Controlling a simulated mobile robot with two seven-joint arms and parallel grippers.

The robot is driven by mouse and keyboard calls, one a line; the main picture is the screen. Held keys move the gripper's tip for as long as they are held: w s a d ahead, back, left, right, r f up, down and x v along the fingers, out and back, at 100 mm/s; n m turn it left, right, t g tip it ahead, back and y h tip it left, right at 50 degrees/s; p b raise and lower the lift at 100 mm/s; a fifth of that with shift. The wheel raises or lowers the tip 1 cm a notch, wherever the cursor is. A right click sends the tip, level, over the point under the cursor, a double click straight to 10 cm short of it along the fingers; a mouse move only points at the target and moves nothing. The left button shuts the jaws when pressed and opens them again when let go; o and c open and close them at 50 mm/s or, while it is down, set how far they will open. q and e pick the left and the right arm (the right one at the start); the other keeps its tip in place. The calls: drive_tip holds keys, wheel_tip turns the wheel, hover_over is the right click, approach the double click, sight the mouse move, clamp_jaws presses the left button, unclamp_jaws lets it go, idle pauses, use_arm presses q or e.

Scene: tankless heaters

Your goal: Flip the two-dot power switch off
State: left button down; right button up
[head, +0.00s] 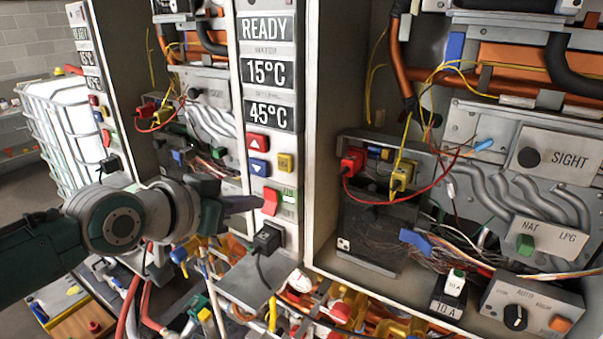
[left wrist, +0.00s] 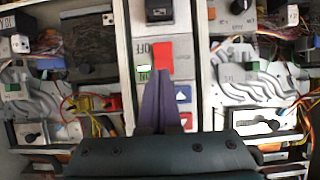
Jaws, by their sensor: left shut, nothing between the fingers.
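A red rocker switch (head: 271,201) is on the narrow control panel of the middle heater, below the red and blue arrow buttons. It also shows in the left wrist view (left wrist: 162,54), upside down, beside an OFF label (left wrist: 145,47) and a green-marked label. I cannot make out any dots to tell which heater this is. My left gripper (head: 258,201) is shut and empty, with its purple-grey fingertips (left wrist: 160,82) right at the switch; whether they touch it I cannot tell. Another red switch (head: 106,138) is on the left heater's panel. My right gripper is not in view.
A black plug (head: 268,238) with a cable sits just below the switch. The displays above read READY, 15°C and 45°C. An open heater bay with loose wires and a black box (head: 375,235) is to the right. Pipes and tools crowd the area below.

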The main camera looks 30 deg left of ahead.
use_arm(q)
drive_tip(key=d+b+v, duration=0.1)
drive_tip(key=b+v, duration=0.1)
drive_tip(key=v, duration=0.8)
drive_tip(key=shift+a+r, duration=0.4)
drive_tip(key=shift+a, duration=0.1)
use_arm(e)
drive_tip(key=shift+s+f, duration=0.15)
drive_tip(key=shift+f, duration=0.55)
